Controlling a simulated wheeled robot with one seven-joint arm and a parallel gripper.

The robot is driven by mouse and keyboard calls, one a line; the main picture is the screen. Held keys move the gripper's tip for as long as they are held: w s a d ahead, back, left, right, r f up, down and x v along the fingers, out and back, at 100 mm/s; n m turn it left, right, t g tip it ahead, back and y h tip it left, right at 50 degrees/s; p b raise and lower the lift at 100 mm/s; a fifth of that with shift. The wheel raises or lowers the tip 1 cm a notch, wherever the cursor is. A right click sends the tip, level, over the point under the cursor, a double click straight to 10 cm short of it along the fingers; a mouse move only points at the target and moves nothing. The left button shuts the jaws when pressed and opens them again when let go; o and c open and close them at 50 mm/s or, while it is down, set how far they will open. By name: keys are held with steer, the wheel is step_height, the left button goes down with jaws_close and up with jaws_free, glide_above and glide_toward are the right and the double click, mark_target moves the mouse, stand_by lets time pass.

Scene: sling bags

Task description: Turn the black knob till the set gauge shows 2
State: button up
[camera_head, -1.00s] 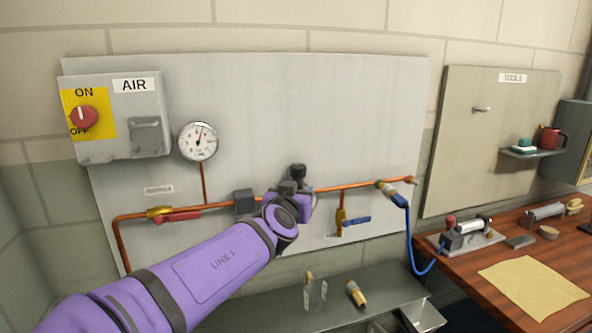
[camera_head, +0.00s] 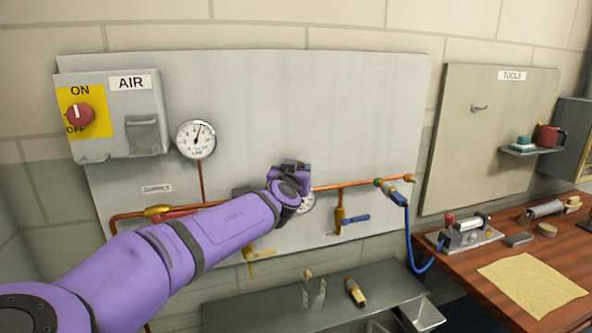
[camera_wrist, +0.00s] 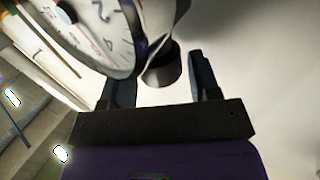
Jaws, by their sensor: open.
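The black knob (camera_wrist: 162,68) shows in the wrist view as a dark cylinder between the two fingers of my gripper (camera_wrist: 160,60), with light gaps on both sides. My gripper is open around it and does not appear to touch it. The set gauge (camera_wrist: 98,38), a white dial with dark numerals, is cut off at the upper left of the wrist view; I cannot read its value. In the head view only a sliver of the set gauge (camera_head: 308,203) shows beside my purple wrist, and my arm hides the knob.
Another gauge (camera_head: 196,139) is on the panel at left, by the AIR switch box (camera_head: 112,115). A copper pipe (camera_head: 352,184) with a blue-handled valve (camera_head: 354,218) runs right. A grey shelf (camera_head: 235,312) is below; a wooden bench (camera_head: 470,270) stands right.

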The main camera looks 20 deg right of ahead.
steer(key=shift+w+d, duration=0.35)
steer(key=shift+w, duration=0.2)
steer(key=shift+c, duration=0.4)
steer(key=c, duration=0.6)
steer(key=shift+o, duration=0.2)
